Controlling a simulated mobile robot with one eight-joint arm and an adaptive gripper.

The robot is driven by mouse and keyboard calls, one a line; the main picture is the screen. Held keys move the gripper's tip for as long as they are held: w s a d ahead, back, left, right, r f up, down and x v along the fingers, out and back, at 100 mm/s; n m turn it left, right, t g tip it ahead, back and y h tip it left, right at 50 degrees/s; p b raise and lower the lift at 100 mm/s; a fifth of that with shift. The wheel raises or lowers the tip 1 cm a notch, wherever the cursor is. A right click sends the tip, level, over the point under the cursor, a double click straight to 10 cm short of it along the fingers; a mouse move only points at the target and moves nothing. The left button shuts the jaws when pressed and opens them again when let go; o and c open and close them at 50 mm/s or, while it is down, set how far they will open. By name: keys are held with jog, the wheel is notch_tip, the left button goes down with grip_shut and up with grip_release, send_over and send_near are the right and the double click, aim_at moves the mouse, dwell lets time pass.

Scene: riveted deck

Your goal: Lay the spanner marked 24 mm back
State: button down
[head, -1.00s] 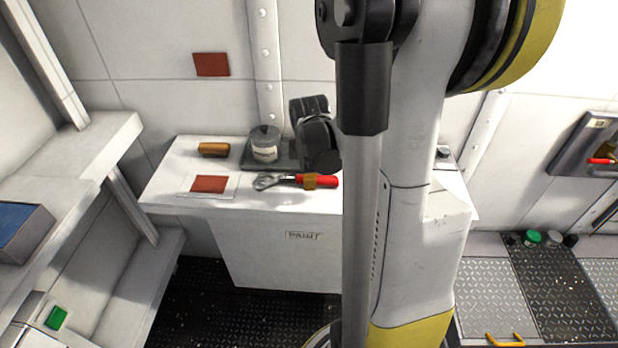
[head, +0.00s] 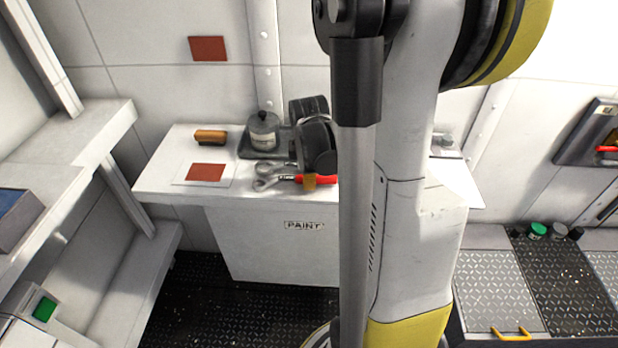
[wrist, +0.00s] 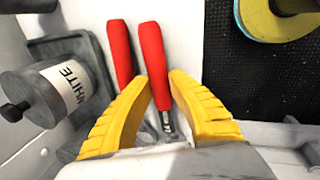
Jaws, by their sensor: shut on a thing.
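Two spanners with red handles lie side by side in the wrist view. My gripper (wrist: 166,100) has its yellow fingers closed around the right-hand spanner (wrist: 153,55), at the lower end of its handle. A small dark mark shows on that spanner's shank, but I cannot read it surely. The other spanner (wrist: 120,50) is just to the left, beside the left finger. In the head view my gripper (head: 309,181) is low over the white paint bench (head: 225,200), and the grey spanner heads (head: 265,178) point left. I cannot tell whether the held spanner touches the bench.
A dark tray (head: 248,153) holds a grey tin (head: 263,130) labelled WHITE, close left of the gripper in the wrist view (wrist: 45,92). A wooden brush (head: 210,137) and a red card (head: 205,172) on a pale sheet are farther left. My arm hides the bench's middle right.

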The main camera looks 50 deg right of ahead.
jog(key=c, duration=1.3)
grip_release()
